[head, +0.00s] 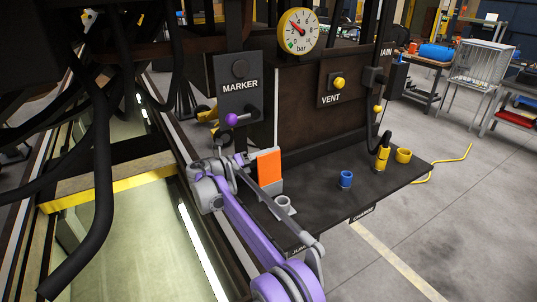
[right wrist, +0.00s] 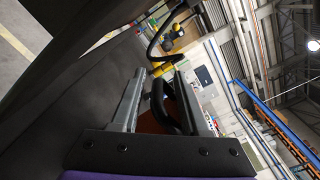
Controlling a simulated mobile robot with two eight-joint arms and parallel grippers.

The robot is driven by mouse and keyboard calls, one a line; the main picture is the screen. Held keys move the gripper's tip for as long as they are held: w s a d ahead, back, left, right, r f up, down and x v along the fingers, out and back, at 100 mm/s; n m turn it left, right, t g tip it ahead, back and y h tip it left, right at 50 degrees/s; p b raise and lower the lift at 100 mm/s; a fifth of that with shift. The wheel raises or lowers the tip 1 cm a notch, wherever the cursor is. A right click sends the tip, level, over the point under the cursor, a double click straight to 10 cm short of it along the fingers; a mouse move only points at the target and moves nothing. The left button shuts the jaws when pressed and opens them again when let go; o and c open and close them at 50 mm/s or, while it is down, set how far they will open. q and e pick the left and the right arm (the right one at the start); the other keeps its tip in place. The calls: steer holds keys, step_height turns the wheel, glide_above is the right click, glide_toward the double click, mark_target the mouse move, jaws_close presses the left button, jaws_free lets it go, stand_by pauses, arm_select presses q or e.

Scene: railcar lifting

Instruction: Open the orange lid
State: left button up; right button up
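The orange lid (head: 268,166) stands upright on a grey mount (head: 277,187) at the near left end of the dark shelf. My right gripper (head: 244,160) is just left of the lid in the head view, partly hidden by its own wrist. In the right wrist view my right gripper (right wrist: 164,76) has its two grey fingers apart. A black curved bar shows between them, with a dark orange surface (right wrist: 150,123) behind it, perhaps the lid. I cannot tell whether the fingers touch anything. My left gripper is not in view.
The MARKER panel with a purple knob (head: 232,119) is above left. The VENT panel has a yellow knob (head: 339,83). A grey socket (head: 284,205), a blue socket (head: 346,179) and a yellow socket (head: 403,155) stand on the shelf (head: 325,205). Black hoses (head: 100,150) hang at left.

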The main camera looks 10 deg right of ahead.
steer(key=v, duration=1)
steer(key=shift+s+a+b, duration=0.15)
steer(key=shift+a+b, duration=0.15)
steer(key=shift+a, duration=0.1)
